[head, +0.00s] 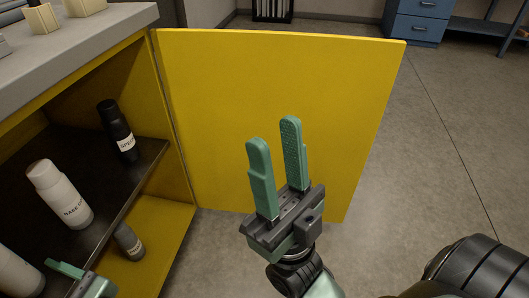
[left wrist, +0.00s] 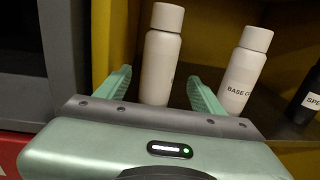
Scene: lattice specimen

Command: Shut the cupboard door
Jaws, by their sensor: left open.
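The yellow cupboard door (head: 215,90) stands wide open in the head view, hinged at the cupboard's right side. The cupboard (head: 150,215) has a yellow inside, a dark shelf and a grey top. My right gripper (head: 275,132) is open and empty, its two green fingers apart and pointing up in front of the door panel; contact with it cannot be told. My left gripper (head: 82,279) is partly cut off at the lower left, by the cupboard opening. In the left wrist view it is open (left wrist: 158,77), with a white bottle (left wrist: 161,55) showing between its fingers.
Another white bottle (head: 60,194) and a black bottle (head: 117,131) stand on the shelf, and a grey bottle (head: 129,242) is below. Small pale containers (head: 41,18) sit on top. Blue drawers (head: 418,22) stand far back. Floor (head: 420,145) right of the door is clear.

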